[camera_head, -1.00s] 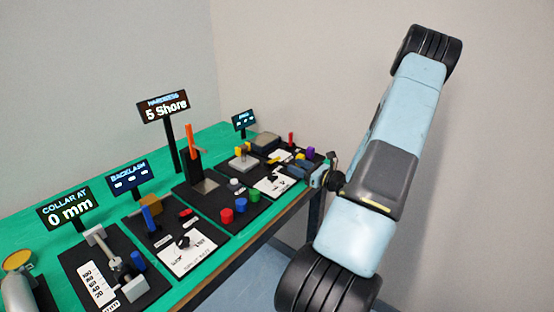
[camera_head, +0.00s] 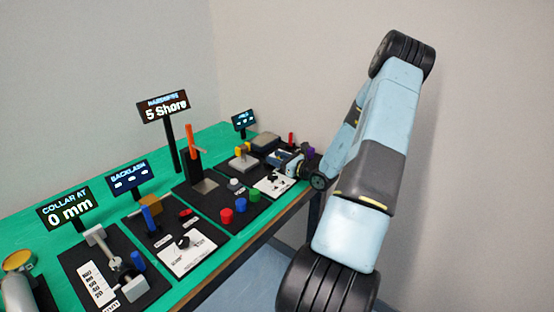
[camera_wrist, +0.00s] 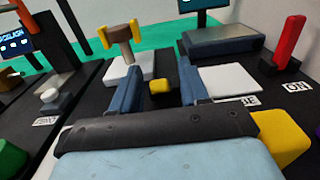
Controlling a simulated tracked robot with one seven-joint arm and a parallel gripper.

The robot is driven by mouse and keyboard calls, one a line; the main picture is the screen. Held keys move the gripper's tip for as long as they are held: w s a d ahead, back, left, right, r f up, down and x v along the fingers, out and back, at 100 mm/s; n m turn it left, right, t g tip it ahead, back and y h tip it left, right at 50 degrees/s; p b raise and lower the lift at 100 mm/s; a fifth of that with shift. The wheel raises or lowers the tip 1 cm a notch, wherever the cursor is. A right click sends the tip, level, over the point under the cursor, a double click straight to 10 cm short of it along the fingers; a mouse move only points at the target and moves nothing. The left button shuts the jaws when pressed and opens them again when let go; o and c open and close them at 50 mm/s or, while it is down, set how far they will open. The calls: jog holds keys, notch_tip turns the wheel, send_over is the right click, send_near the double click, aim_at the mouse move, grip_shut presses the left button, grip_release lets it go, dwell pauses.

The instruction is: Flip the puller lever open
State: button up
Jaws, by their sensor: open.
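I cannot tell for sure which part is the puller lever. In the wrist view a red lever (camera_wrist: 289,42) stands upright, leaning slightly, beside an "ON" label. It also shows in the head view (camera_head: 291,138). A yellow-handled T-shaped piece (camera_wrist: 122,36) stands on a white block at the back left. My gripper (camera_wrist: 158,82) is open over the far-right station, its blue fingers apart. A small yellow block (camera_wrist: 160,87) shows between the fingers, not visibly touched. In the head view my wrist partly hides this end of the table.
The green table (camera_head: 207,138) carries several black station boards. An upright orange lever (camera_head: 190,140) stands at the hardness station, with coloured knobs nearer. A grey box (camera_wrist: 230,42) lies beyond my fingers. A yellow block (camera_wrist: 283,140) is close at my gripper's right. The wall stands behind.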

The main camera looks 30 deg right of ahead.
jog(key=shift+c, duration=0.4)
grip_shut()
jog(key=shift+w+r+g, duration=0.1)
jog(key=shift+r+g, duration=0.1)
jog(key=shift+g, duration=0.1)
jog(key=shift+w+a+r+g+h, duration=0.15)
jog(key=shift+w+r+g+h, duration=0.2)
jog(key=shift+g, duration=0.45)
jog(key=g, duration=0.1)
jog(key=w+g+h, duration=0.1)
jog(key=g, duration=0.1)
jog(key=shift+w+a+r, duration=0.2)
jog(key=shift+a+r, duration=0.1)
jog(key=shift+r, duration=0.05)
jog(key=shift+w+a+g+h, duration=0.15)
jog(key=shift+w+g+h, duration=0.3)
jog(key=shift+g, duration=0.55)
jog(key=shift+w+a+g+h, duration=0.1)
jog(key=shift+w+g+h, duration=0.35)
jog(key=shift+g, duration=0.55)
